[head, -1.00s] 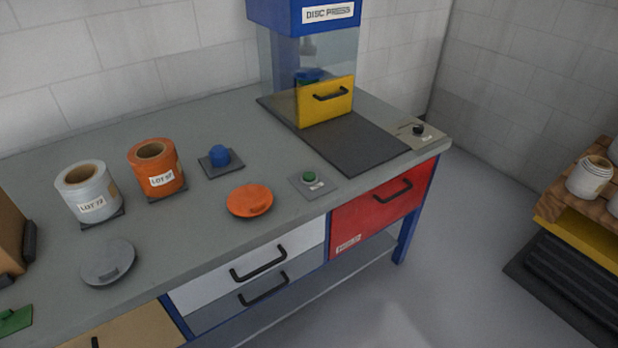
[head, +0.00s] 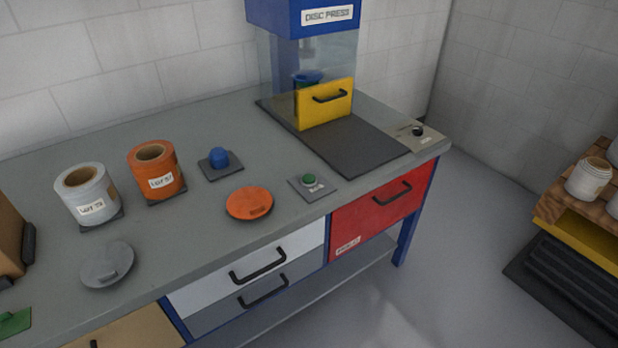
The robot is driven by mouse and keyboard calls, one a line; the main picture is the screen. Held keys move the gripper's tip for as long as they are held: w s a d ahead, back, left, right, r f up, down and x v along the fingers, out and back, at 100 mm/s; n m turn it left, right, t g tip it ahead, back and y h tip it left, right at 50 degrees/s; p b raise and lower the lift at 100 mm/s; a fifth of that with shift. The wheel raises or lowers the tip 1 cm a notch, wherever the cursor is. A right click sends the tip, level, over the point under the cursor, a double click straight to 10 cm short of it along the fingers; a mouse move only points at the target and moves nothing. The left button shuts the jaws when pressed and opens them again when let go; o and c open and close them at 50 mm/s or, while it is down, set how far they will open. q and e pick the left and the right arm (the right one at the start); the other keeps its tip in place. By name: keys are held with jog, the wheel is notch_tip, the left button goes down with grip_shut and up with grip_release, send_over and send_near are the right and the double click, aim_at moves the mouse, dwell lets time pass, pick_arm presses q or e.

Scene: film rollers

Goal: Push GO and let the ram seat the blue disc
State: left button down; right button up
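The disc press (head: 275,14) stands at the back of the bench, with a blue head and clear side panels. A yellow door (head: 325,105) with a black handle covers the lower front of its chamber. A blue round thing (head: 307,77) shows behind the clear panel, just above and behind the door; its lower part is hidden, and I cannot tell whether it is seated. A green push button (head: 309,179) sits on a grey plate with a small label too blurred to read. Neither of my grippers is in view.
On the bench are an orange roller (head: 157,171), a white roller (head: 87,194), a blue knob (head: 219,157), an orange lid (head: 249,203) and a grey lid (head: 106,264). A black knob (head: 417,131) is at the right end. A dark mat (head: 362,146) lies before the press.

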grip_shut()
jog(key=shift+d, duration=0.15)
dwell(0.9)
